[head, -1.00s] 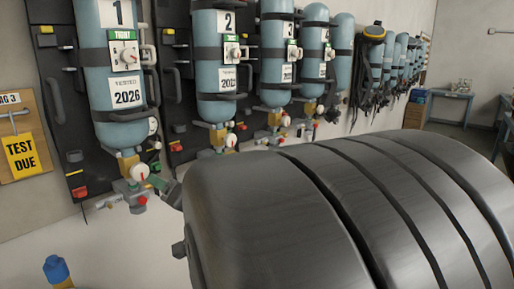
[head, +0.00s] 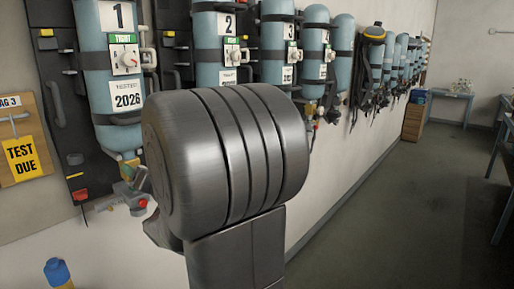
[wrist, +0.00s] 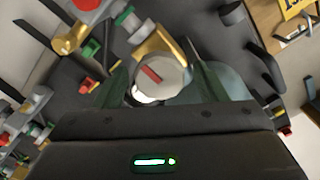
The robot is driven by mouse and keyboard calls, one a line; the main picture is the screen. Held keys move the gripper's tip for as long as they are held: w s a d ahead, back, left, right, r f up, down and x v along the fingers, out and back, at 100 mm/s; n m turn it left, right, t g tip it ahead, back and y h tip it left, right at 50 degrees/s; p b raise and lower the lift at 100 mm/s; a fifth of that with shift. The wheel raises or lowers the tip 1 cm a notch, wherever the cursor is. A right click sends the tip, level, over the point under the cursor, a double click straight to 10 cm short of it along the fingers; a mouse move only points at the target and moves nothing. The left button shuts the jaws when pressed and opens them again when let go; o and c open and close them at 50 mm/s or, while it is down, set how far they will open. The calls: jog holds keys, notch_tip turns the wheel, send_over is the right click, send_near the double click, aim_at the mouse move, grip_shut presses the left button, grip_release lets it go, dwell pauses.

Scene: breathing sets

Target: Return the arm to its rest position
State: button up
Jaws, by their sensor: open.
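My arm (head: 225,165) stands in the middle of the head view, its thick grey joint in front of the breathing sets. It hides most of my gripper there. In the wrist view my gripper (wrist: 160,82) is open, with its dark green fingers spread on both sides of a round white gauge (wrist: 162,76) with a red needle. Whether the fingers touch the gauge, I cannot tell. The set marked 1 (head: 106,72) hangs on its black backplate at the left, tagged TIGHT and 2026. Its lower valve parts (head: 130,200) show just left of my arm.
Set 2 (head: 215,50) and several more blue cylinders line the wall to the right. A TEST DUE tag (head: 22,157) hangs on a wooden board at the left. A blue-capped object (head: 57,271) is at lower left. The floor (head: 400,200) at right is clear.

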jog(key=n+b, duration=0.1)
jog(key=n, duration=0.4)
jog(key=n+b, duration=0.2)
jog(key=n, duration=0.3)
jog(key=shift+s+a+n, duration=0.1)
jog(key=shift+n, duration=0.3)
jog(key=shift+b+v, duration=0.3)
jog(key=shift+v, duration=1.45)
